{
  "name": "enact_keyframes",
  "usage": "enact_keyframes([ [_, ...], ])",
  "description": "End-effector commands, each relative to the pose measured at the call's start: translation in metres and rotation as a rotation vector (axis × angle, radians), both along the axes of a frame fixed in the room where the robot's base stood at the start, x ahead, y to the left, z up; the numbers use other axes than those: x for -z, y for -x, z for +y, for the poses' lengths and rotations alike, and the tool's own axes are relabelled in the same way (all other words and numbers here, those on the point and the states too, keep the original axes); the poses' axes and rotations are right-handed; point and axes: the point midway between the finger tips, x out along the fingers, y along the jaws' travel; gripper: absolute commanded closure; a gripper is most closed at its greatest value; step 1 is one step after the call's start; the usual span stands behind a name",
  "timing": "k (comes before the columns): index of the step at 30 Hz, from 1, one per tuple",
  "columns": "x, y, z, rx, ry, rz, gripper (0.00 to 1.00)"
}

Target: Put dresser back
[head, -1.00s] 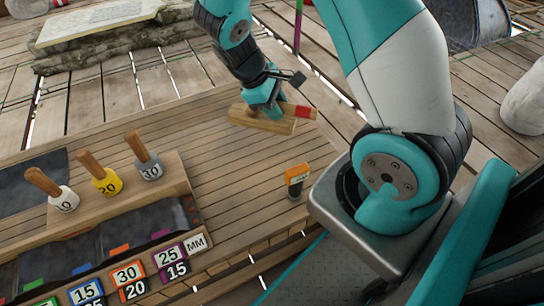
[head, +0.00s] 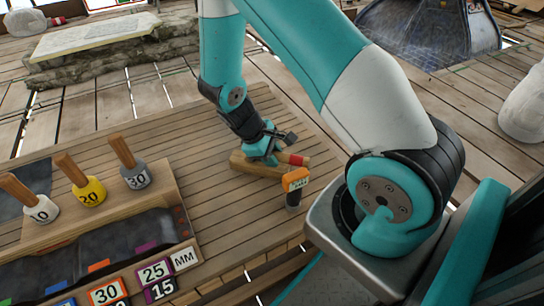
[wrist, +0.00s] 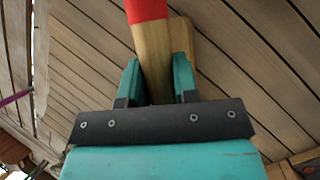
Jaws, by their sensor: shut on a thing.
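The dresser, as I take it, is the long wooden tool with a red band (head: 293,160) near its right end. My gripper (head: 265,157) is shut around its wooden shaft. In the wrist view the shaft (wrist: 153,50) runs between the two teal fingers of the gripper (wrist: 155,80), with the red band (wrist: 146,10) beyond them. A wider pale wooden part (wrist: 184,38) lies behind the shaft. The tool is over the slatted table in the head view; whether it touches the slats I cannot tell.
An orange-topped dark upright tool (head: 294,187) stands close to the right of the dresser. Several wooden-handled numbered pieces, one yellow (head: 88,190), stand in a rack (head: 150,195) at left. Numbered labels (head: 107,292) line the front. The table's middle (head: 200,160) is clear.

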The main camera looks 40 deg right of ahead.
Motion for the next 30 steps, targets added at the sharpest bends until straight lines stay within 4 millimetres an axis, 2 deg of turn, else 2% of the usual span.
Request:
enact_keyframes([
  [7,0.002,0.0,0.0,0.001,0.0,0.0,1.0],
  [8,0.002,0.0,0.0,0.001,0.0,0.0,0.65],
  [10,0.002,0.0,0.0,0.001,0.0,0.0,0.49],
  [11,0.002,0.0,0.0,0.0,0.0,0.0,0.46],
  [20,-0.002,0.0,0.0,0.0,0.001,-0.002,0.46],
  [23,-0.013,-0.003,0.004,-0.001,0.0,-0.002,0.46],
  [30,-0.06,-0.018,0.022,-0.001,0.0,-0.003,0.46],
])
